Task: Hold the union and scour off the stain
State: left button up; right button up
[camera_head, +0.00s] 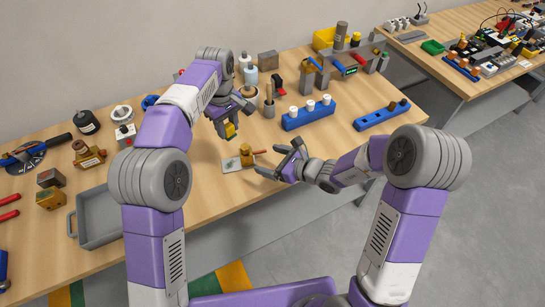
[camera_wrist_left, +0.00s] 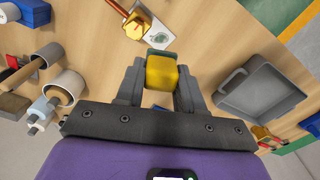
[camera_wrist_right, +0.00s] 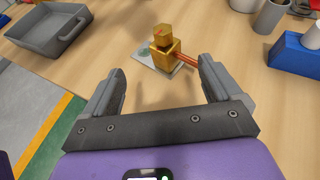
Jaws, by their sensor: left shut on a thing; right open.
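The union (camera_head: 246,155) is a brass fitting with a copper-coloured pipe stub on its right. It stands upright on a small pale plate (camera_head: 230,165) near the table's front edge; it also shows in the right wrist view (camera_wrist_right: 164,48). A green patch (camera_wrist_left: 159,38) marks the plate beside it. My left gripper (camera_head: 227,124) is shut on a yellow sponge with a dark green face (camera_wrist_left: 161,72), held above the table, behind and left of the union. My right gripper (camera_head: 279,162) is open and empty, just right of the union, its fingers spread toward it.
A grey tray (camera_head: 98,232) lies at the left front. A blue block with white caps (camera_head: 308,115) and another blue rack (camera_head: 382,116) stand to the right. A container with a tool (camera_head: 269,107) stands behind. The wood around the plate is mostly clear.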

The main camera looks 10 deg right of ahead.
aim_at(249, 150)
jog(key=shift+m, duration=0.3)
jog(key=x, duration=1.2)
jog(key=shift+w+d+r, duration=0.15)
jog(key=shift+w+r, duration=0.15)
jog(key=shift+w, duration=0.05)
jog(key=shift+c, duration=0.3)
jog(key=c, duration=1.2)
